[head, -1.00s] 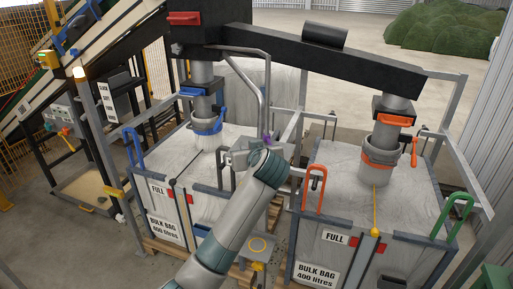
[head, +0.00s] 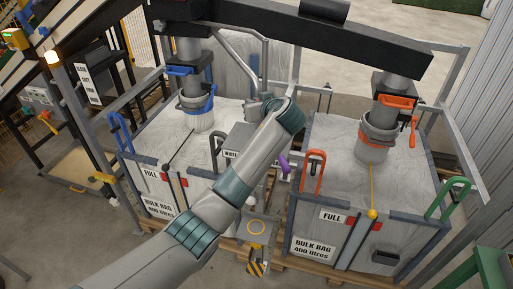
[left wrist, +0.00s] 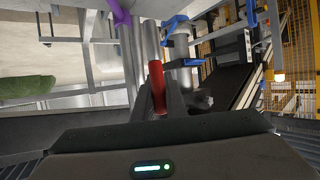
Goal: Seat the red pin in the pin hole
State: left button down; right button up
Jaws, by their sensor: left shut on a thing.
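The red pin (left wrist: 156,76) shows in the left wrist view, upright in the picture between the two dark fingers of my left gripper (left wrist: 158,101). The gripper is shut on it. In the head view my left arm comes in from the lower left, and its wrist is above the gap between the two bulk bags. There my left gripper (head: 256,109) shows only in part beyond the wrist, and the pin is hidden. I cannot make out the pin hole in either view. My right gripper is not in view.
Two bulk bags, left (head: 225,116) and right (head: 345,140), stand under filling spouts (head: 374,140). A bent grey pipe (head: 240,55) stands close beyond my gripper.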

pick_arm(q)
notch_tip(320, 180, down, 5)
jog(key=shift+w+r+b, duration=0.1)
jog(key=shift+b, duration=1.1)
jog(key=shift+f+b, duration=1.3)
jog(key=shift+f, duration=1.4)
jog(key=shift+r, duration=0.1)
